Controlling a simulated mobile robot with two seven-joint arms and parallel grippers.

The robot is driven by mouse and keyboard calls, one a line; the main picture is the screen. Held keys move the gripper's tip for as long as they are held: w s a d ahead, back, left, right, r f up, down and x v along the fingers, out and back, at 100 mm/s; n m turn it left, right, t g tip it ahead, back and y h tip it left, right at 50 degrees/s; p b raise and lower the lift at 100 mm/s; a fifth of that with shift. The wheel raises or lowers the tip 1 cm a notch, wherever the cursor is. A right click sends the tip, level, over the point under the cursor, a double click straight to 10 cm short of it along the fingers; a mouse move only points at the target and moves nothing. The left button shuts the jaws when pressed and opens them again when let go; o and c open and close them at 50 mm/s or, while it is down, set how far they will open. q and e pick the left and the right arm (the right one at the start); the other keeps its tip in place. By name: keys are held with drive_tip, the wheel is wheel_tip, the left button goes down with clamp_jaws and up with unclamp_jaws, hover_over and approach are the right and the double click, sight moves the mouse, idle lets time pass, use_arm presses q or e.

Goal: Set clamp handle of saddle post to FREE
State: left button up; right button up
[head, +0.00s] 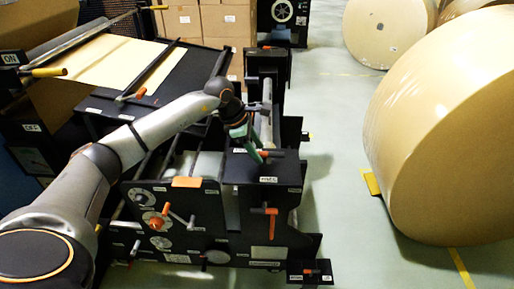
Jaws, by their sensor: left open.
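My left gripper (254,154) has green fingers and reaches in from the left over a black post-like block of the machine. It is open. A small white label (268,180) sits on the block's front edge, too small to read surely. Which handle is the saddle post's clamp is not clear from the picture. Another orange handle (265,211) is on the front face below. My right gripper is not in view.
A low black stand (310,280) with an orange handle and labels is at the bottom. A large kraft roll (440,140) lies at right, with more rolls (385,30) behind. Cardboard boxes (205,22) stand at the back. The floor (335,150) between machine and rolls is clear.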

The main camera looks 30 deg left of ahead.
use_arm(q)
drive_tip(key=shift+c, duration=0.3)
clamp_jaws()
idle(0.3)
